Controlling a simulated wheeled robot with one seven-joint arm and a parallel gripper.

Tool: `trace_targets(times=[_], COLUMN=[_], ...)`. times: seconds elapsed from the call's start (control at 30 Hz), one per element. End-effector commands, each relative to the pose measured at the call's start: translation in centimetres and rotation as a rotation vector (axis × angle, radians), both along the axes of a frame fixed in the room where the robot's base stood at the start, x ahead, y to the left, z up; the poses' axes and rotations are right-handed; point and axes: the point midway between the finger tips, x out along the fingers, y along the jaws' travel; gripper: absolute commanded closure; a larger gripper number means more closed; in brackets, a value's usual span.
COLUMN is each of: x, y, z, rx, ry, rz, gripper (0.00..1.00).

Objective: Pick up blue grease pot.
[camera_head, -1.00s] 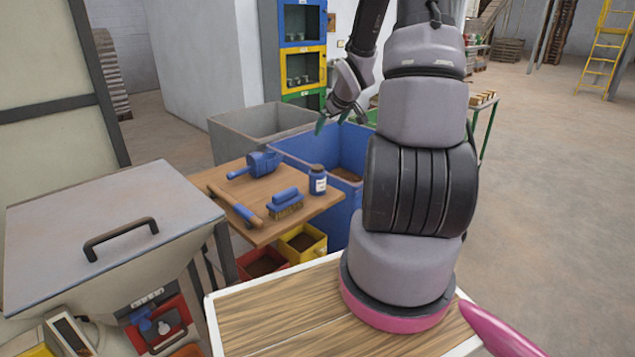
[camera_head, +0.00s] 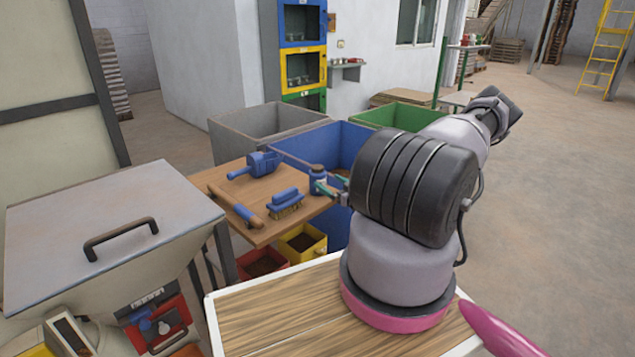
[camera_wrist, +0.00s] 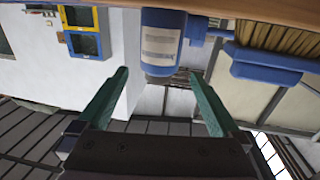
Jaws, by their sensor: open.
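The blue grease pot (camera_head: 317,172) stands upright near the right edge of the small wooden table (camera_head: 262,232). It has a pale label and a blue lid. My gripper (camera_head: 327,188) is at the pot, its green fingers level with the pot's body and partly in front of it. In the wrist view the pot (camera_wrist: 162,42) appears upside down, ahead of and between the two open fingers (camera_wrist: 160,90). Whether either finger touches the pot cannot be told.
A blue-handled brush (camera_head: 286,202), a blue-ended roller-like tool (camera_head: 236,207) and a blue scoop-like tool (camera_head: 256,165) share the table. Blue (camera_head: 344,138), grey (camera_head: 262,124) and green (camera_head: 397,115) bins stand behind. A hopper (camera_head: 110,235) is at left.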

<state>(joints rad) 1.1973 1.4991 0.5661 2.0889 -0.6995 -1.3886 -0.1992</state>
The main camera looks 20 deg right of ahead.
Motion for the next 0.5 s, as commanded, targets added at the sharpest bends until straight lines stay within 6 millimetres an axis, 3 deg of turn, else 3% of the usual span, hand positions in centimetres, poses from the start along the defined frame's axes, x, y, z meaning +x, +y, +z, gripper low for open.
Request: trace_targets(times=[0.3, 0.5], x=[4.4, 5.9], y=[0.9, 1.2], z=[0.0, -0.1], rx=[0.001, 0.003], ry=[-0.011, -0.009], rz=[-0.003, -0.003], gripper=[0.0, 0.0])
